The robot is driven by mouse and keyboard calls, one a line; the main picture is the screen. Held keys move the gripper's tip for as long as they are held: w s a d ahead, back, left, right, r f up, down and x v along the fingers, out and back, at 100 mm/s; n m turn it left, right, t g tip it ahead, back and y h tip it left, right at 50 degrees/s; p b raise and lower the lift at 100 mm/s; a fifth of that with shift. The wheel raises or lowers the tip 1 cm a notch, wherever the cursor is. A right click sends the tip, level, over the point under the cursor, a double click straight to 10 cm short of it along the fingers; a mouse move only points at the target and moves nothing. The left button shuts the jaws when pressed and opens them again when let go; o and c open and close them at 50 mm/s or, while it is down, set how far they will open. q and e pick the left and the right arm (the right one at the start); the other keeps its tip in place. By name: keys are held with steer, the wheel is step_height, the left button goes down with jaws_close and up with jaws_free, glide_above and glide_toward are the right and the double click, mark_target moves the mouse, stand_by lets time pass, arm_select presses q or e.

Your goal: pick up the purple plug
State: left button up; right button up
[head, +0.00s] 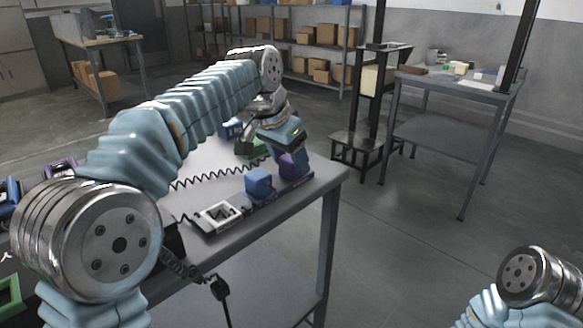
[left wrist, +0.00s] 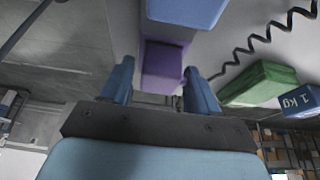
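The purple plug (head: 293,166) stands near the far right edge of the workbench, behind a blue block (head: 259,181). My left gripper (head: 285,148) is right over the plug in the head view. In the left wrist view the two blue fingers of my left gripper (left wrist: 159,78) are apart, and the purple plug (left wrist: 163,62) shows in line with the gap between their tips. I cannot tell whether either finger touches it. The blue block (left wrist: 187,10) shows just beyond the plug there. My right gripper is out of view; only part of my right arm shows at lower right.
A green block (left wrist: 258,83) and a blue weight marked 1 kg (left wrist: 300,101) lie beside the plug. A coiled black cord (head: 215,180) crosses the bench (head: 285,200) near a white-framed device (head: 216,214). Open floor lies right of the bench.

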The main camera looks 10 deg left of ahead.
mark_target(291, 160)
arm_select(q)
steer(key=c, duration=0.7)
steer(key=shift+r, duration=0.1)
steer(key=shift+r, duration=0.55)
steer(key=r, duration=0.1)
steer(key=r+p, duration=0.1)
steer(key=r, duration=0.1)
steer(key=shift+s+d, duration=0.2)
steer(key=shift+s, duration=0.1)
steer(key=s+d+r, duration=0.2)
steer(key=s+r, duration=0.2)
steer(key=s, duration=0.2)
steer(key=s+d+r, duration=0.3)
steer(key=s+r, duration=0.1)
steer(key=s, duration=0.2)
steer(key=shift+d+r, duration=0.25)
steer(key=shift+r, duration=0.15)
